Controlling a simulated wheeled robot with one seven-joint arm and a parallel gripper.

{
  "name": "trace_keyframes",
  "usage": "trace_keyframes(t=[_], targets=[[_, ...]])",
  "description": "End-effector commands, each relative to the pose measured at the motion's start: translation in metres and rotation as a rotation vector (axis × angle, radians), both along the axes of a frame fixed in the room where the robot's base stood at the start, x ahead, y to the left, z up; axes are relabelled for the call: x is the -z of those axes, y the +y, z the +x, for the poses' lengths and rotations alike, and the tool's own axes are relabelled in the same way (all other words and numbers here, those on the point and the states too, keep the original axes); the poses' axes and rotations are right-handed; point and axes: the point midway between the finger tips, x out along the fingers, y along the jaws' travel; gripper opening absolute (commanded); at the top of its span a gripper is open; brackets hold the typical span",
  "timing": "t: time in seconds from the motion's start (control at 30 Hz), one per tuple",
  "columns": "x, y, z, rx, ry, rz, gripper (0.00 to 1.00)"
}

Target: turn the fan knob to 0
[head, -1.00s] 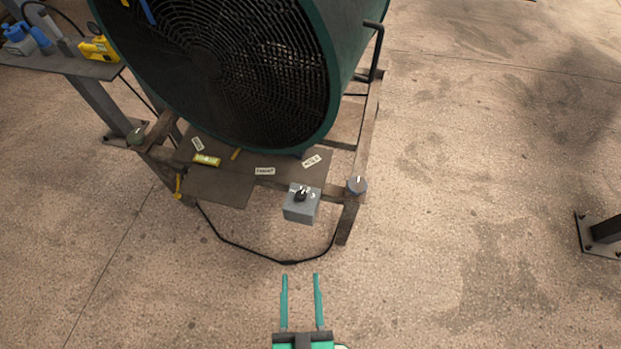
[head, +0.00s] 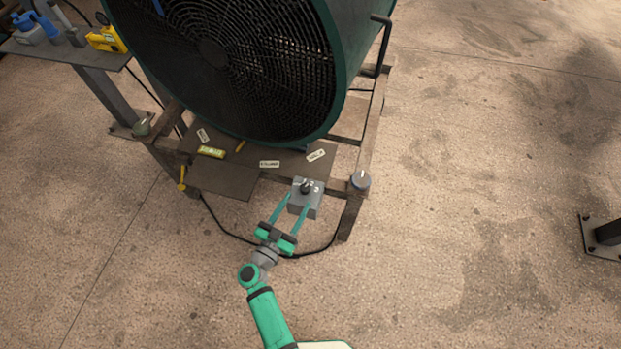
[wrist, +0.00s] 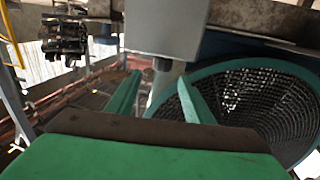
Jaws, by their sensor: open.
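The fan knob (head: 305,187) is a small black knob on top of a grey control box (head: 305,205) at the front edge of the fan's stand. White markings sit around it, too small to read. My gripper (head: 294,203) is open, its two green fingers reaching toward the box from the front, at or just below the knob in the head view. I cannot tell whether they touch the box. In the wrist view, the grey box (wrist: 165,28) fills the top centre, and a dark round part (wrist: 162,64) shows beyond the open fingers (wrist: 160,90).
The large green fan (head: 225,60) stands behind the box on a brown frame. A black cable (head: 225,232) hangs below.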

Motion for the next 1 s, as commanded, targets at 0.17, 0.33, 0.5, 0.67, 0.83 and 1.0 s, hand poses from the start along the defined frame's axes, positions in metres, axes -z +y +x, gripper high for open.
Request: trace_keyframes(t=[0.17,0.33,0.5,0.67,0.83,1.0], targets=[[0.004,-0.001,0.012,0.016,0.019,-0.005,0.48],[0.004,-0.013,0.031,0.017,0.018,-0.005,0.48],[0.003,-0.029,0.058,0.017,0.017,-0.004,0.48],[0.003,-0.041,0.079,0.016,0.017,-0.004,0.48],[0.004,-0.050,0.094,0.016,0.017,-0.004,0.48],[0.004,-0.054,0.100,0.016,0.017,-0.004,0.48]])
